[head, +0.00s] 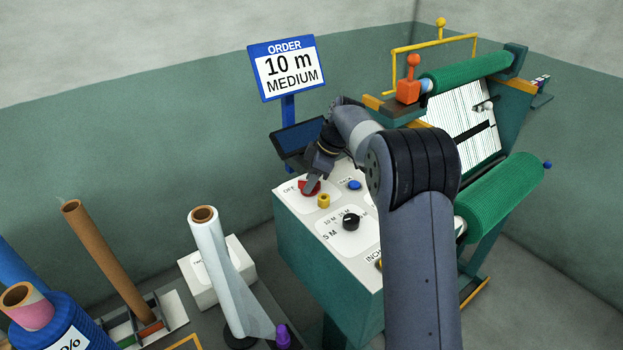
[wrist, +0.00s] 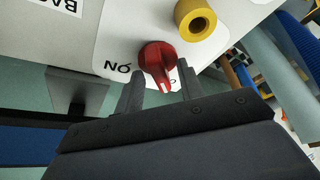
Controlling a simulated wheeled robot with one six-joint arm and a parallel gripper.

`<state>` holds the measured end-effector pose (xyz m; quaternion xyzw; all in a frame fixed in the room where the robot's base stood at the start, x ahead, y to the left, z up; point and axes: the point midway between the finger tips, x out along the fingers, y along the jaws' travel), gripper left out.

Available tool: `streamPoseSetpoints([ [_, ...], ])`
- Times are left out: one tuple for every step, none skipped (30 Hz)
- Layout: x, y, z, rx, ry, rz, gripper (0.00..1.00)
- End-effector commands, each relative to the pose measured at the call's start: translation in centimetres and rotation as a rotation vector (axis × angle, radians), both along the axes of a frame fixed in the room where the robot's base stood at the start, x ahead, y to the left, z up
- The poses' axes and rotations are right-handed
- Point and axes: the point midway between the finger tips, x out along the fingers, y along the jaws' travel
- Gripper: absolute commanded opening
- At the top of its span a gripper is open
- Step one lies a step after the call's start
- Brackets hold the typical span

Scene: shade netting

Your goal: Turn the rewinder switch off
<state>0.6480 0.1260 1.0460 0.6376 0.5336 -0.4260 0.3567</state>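The rewinder switch is a red rotary knob (head: 311,187) with a white pointer mark, on the white top of the teal control box (head: 318,268). An OFF label shows at its left in the head view. In the wrist view the knob (wrist: 156,58) is near the middle, its mark pointing down and slightly right, with an upside-down ON label at left and a partly hidden label at right. My gripper (wrist: 160,88) is open, its two fingers apart on either side of the knob's lower end. I cannot tell whether they touch it. The gripper (head: 310,184) partly covers the knob in the head view.
A yellow button (head: 324,201), a blue button (head: 355,185) and a black selector (head: 351,222) sit close by on the panel. A dark screen (head: 296,140) and an order sign (head: 287,68) stand behind. Green net rolls (head: 500,197) are at right.

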Motion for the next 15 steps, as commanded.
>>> streamPoseSetpoints([
  [0.0, 0.0, 0.0, 0.0, 0.0, 0.0, 0.36],
  [0.0, 0.0, 0.0, 0.0, 0.0, 0.0, 0.36],
  [0.0, 0.0, 0.0, 0.0, 0.0, 0.0, 0.36],
  [0.0, 0.0, 0.1, 0.0, 0.0, 0.0, 0.36],
  [0.0, -0.1, 0.2, 0.0, -0.001, 0.0, 0.36],
  [0.0, -0.2, 0.4, 0.001, -0.002, -0.001, 0.36],
  [0.0, -0.3, 0.7, 0.0, -0.003, -0.001, 0.36],
  [0.0, -0.4, 1.0, 0.0, -0.003, -0.001, 0.36],
  [-0.1, -0.6, 1.5, 0.0, -0.003, -0.001, 0.36],
  [-0.1, -0.8, 2.0, 0.0, -0.005, -0.002, 0.36],
  [-0.1, -1.1, 2.5, 0.0, -0.005, -0.002, 0.36],
  [-0.1, -1.4, 3.3, 0.0, -0.006, -0.002, 0.36],
  [-0.2, -1.7, 3.9, 0.0, -0.005, -0.002, 0.36],
  [-0.2, -1.9, 4.5, 0.0, -0.006, -0.002, 0.36],
  [-0.3, -2.2, 5.2, 0.0, -0.004, -0.003, 0.36],
])
